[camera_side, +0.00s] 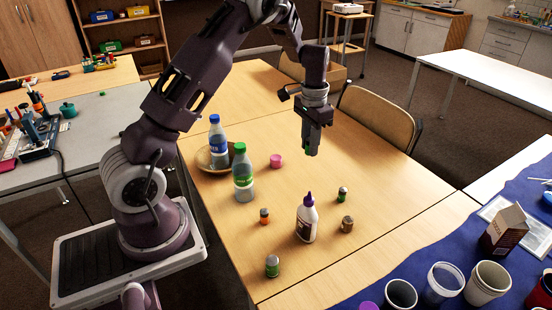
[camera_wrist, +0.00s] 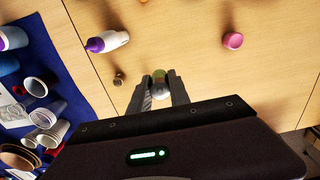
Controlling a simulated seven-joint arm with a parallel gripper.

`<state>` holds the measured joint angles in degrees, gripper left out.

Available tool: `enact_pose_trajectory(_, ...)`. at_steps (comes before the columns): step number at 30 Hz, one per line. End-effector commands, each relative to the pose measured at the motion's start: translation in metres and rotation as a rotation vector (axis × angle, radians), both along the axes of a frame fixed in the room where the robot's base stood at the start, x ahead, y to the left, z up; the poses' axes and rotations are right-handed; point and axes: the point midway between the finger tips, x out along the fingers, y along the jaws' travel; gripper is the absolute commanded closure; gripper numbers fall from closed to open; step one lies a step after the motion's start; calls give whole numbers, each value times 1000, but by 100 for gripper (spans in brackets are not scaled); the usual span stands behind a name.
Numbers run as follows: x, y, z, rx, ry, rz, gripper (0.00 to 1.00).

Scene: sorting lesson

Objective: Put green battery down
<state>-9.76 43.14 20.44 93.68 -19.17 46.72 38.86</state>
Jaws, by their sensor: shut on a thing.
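My gripper (camera_side: 311,148) is shut on the green battery (camera_side: 308,151) and holds it above the table, pointing down. Only a bit of green shows at the fingertips in the side view. In the wrist view, silver and green show between the fingers of my gripper (camera_wrist: 160,88), and most of the battery (camera_wrist: 160,92) is hidden. Other green-and-dark batteries stand on the wooden table, one at the front edge (camera_side: 272,267) and one right of the glue bottle (camera_side: 342,195).
A glue bottle (camera_side: 307,220) stands mid-table, between an orange-banded battery (camera_side: 264,217) and a brown one (camera_side: 347,225). A pink piece (camera_side: 275,161) and two water bottles (camera_side: 243,175) (camera_side: 217,140), one by a bowl (camera_side: 203,160), are left. Table right of my gripper is clear.

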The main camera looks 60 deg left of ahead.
Motion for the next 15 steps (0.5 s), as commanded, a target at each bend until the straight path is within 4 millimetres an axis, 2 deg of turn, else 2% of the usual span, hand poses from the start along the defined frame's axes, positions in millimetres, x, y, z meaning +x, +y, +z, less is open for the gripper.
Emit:
enact_pose_trajectory(6, 20, 89, -21, 1, 2, -29, 100)
enact_pose_trajectory(12, 17, 177, -47, 0, 3, -101, 100)
enact_pose_trajectory(15, 12, 201, -55, 0, 1, -132, 100)
